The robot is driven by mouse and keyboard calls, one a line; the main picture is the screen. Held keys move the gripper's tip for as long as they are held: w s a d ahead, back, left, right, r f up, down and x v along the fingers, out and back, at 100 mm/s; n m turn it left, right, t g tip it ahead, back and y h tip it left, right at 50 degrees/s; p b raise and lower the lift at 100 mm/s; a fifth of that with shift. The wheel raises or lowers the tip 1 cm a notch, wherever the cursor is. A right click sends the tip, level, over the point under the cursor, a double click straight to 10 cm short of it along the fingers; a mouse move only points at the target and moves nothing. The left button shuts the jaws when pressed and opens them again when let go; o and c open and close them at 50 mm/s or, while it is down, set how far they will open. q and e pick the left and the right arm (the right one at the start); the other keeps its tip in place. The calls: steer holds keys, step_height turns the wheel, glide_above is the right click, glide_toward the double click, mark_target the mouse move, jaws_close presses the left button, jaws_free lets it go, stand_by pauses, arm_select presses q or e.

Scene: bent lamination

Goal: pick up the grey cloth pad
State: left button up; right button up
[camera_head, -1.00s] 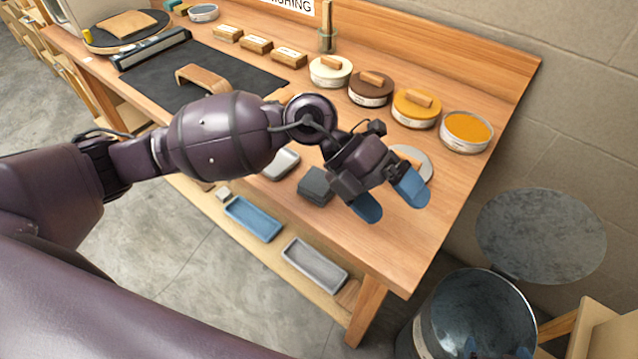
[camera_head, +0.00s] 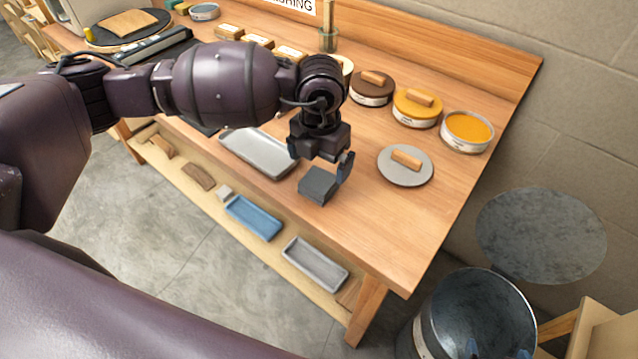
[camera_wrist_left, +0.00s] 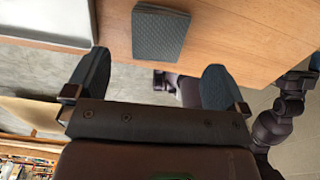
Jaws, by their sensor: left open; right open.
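The grey cloth pad (camera_head: 318,186) is a dark grey, squarish block lying flat on the wooden workbench near its front edge. It also shows at the top of the left wrist view (camera_wrist_left: 160,33), beyond and between the fingertips. My left gripper (camera_head: 322,161) is open just above and behind the pad in the head view, with its fingers partly hidden by the wrist. Nothing is between its fingers. Only blue fingertips of my right gripper (camera_head: 498,349) show at the bottom edge, apart and empty, in front of the metal bin.
A metal tray (camera_head: 257,152) lies left of the pad. A round grey lid (camera_head: 405,167) with a wooden handle lies to the right. Several tins, including an open orange one (camera_head: 467,130), line the back. A metal bin (camera_head: 462,310) stands by the bench's right end.

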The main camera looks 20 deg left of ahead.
mark_target(319, 181)
arm_select(q)
steer(key=shift+s+f, duration=0.1)
steer(key=shift+f, duration=2.9)
steer(key=c, duration=1)
steer(key=shift+o, duration=0.2)
steer(key=shift+r, duration=0.15)
step_height(319, 181, up, 20)
steer(key=shift+p, duration=0.3)
steer(key=o, duration=0.3)
steer(key=shift+c, duration=1.1)
